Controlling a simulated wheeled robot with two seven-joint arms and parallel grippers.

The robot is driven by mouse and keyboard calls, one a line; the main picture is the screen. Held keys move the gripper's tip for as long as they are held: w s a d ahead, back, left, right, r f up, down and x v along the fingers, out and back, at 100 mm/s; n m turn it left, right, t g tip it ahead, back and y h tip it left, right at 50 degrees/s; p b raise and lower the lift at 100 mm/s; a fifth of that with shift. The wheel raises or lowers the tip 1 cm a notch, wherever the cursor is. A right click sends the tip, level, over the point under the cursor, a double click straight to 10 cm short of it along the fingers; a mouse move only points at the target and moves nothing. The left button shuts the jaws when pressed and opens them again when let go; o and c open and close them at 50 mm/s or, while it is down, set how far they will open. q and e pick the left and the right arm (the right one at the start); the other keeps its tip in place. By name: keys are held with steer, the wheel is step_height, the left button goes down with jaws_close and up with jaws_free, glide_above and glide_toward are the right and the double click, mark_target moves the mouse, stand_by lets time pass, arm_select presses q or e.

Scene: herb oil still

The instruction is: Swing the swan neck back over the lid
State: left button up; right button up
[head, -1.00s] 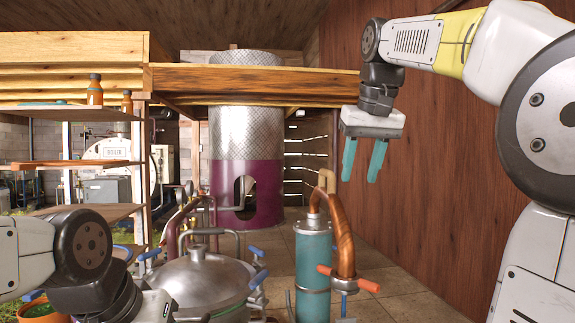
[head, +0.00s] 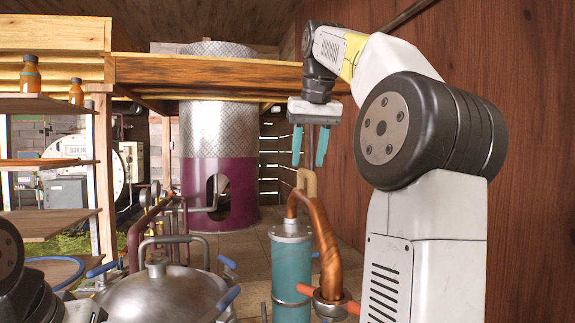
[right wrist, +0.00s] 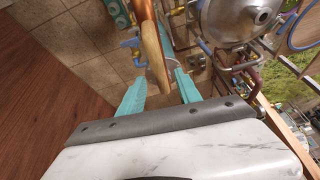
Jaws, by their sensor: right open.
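The copper swan neck (head: 326,243) rises from the top of the teal cylinder (head: 291,270), arches over and comes down on its right side, to the right of the steel lid (head: 165,298). A wooden grip (head: 308,183) stands up at the top of its bend. My right gripper (head: 309,162) points down above this grip, open and empty. In the right wrist view the wooden grip (right wrist: 155,58) shows ahead, between the lines of my open fingers; contact cannot be seen. My left gripper (head: 85,312) shows only as a part at the bottom edge, its fingers hidden.
An orange handle (head: 345,305) sits at the neck's lower end. Blue-handled clamps (head: 227,298) ring the lid. A wooden shelf (head: 45,222) stands at the left, a purple furnace (head: 215,190) behind, and a wooden wall (head: 530,180) at the right.

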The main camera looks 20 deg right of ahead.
steer(key=shift+x, duration=1.25)
steer(key=shift+s, duration=0.1)
jaws_close()
stand_by(0.4)
